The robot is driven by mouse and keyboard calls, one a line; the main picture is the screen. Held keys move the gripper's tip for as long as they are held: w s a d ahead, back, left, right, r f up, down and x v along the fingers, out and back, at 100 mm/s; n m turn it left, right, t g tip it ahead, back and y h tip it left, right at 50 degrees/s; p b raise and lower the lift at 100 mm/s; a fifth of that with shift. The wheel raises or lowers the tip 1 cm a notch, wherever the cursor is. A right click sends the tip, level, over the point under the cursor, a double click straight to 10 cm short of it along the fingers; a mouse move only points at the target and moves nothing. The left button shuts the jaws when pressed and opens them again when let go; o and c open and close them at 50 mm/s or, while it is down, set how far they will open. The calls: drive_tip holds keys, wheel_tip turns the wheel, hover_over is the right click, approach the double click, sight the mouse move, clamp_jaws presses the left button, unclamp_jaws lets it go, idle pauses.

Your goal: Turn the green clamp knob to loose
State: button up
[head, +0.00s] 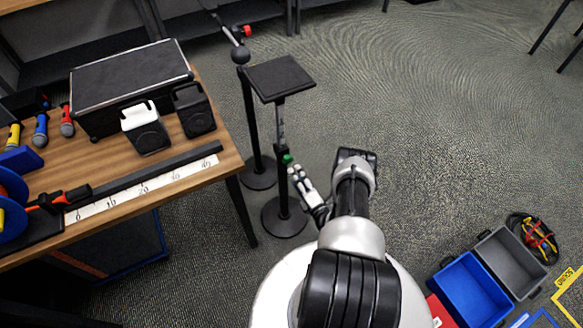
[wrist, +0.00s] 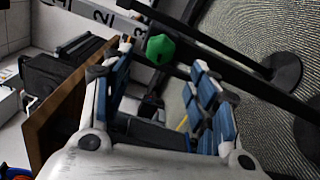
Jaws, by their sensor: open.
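The green clamp knob (head: 287,159) sits on the side of a black stand (head: 282,120) with a flat square top plate (head: 279,78). In the wrist view the green knob (wrist: 160,48) shows just beyond the fingertips, between them in the picture. My gripper (head: 297,172) is beside the stand's pole, close to the knob in the head view. In the wrist view my gripper (wrist: 160,60) has its blue-padded fingers spread wide apart with nothing between them. I cannot tell whether a finger touches the knob. Which way the knob is turned is too small to tell.
A second black stand (head: 246,110) with a red knob (head: 246,31) is just left. A wooden table (head: 215,172) holds speakers, a black case (head: 130,85), microphones and a ruler strip. Blue (head: 468,292) and grey (head: 510,262) bins and coiled cables (head: 535,238) lie right. Carpet between is clear.

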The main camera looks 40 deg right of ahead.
drive_tip(key=v, duration=0.5)
idle(0.5)
